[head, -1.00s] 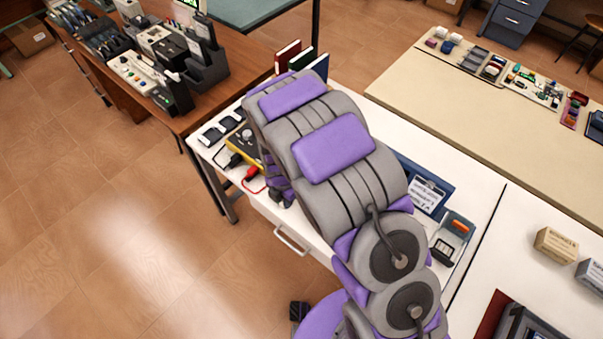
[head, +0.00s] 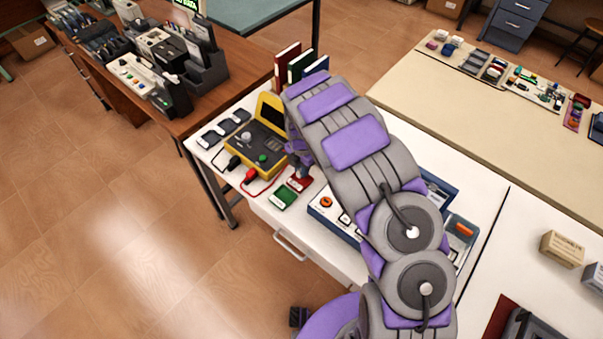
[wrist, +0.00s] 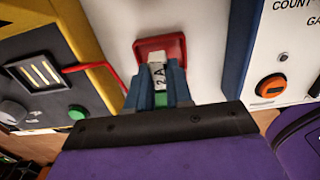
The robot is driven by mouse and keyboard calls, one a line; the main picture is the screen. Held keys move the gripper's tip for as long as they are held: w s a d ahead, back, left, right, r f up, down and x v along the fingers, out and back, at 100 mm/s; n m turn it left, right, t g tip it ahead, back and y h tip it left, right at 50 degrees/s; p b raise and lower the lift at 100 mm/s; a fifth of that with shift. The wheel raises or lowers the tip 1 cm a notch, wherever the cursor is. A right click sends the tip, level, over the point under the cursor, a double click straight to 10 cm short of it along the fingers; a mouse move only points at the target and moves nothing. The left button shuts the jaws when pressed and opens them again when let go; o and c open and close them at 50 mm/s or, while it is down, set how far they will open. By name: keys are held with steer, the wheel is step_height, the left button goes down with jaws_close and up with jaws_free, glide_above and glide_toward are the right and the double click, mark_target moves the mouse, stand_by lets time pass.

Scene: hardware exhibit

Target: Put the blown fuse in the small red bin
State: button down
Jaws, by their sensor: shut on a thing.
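In the wrist view a small pale fuse (wrist: 157,73) marked "2A" stands between the blue-grey fingers of my gripper (wrist: 159,90), which is shut on it. The small red bin (wrist: 174,44) is just beyond the fingertips, and the fuse overlaps its near part in the picture. I cannot tell whether the fuse is above the bin or touches it. In the head view the red bin (head: 302,184) lies on the white bench under the end of my arm, and my gripper (head: 299,167) is over it. The fuse is too small to make out there.
A small green bin (head: 284,197) is in front of the red one. A yellow tester (head: 258,140) with red and black leads stands to the left. A blue-edged panel with an orange button (head: 326,202) is close on the right. Books (head: 287,62) stand behind.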

step_height(320, 180, down, 3)
steer(key=shift+f+b, duration=0.1)
steer(key=shift+b, duration=0.2)
steer(key=c, duration=1.3)
jaws_free()
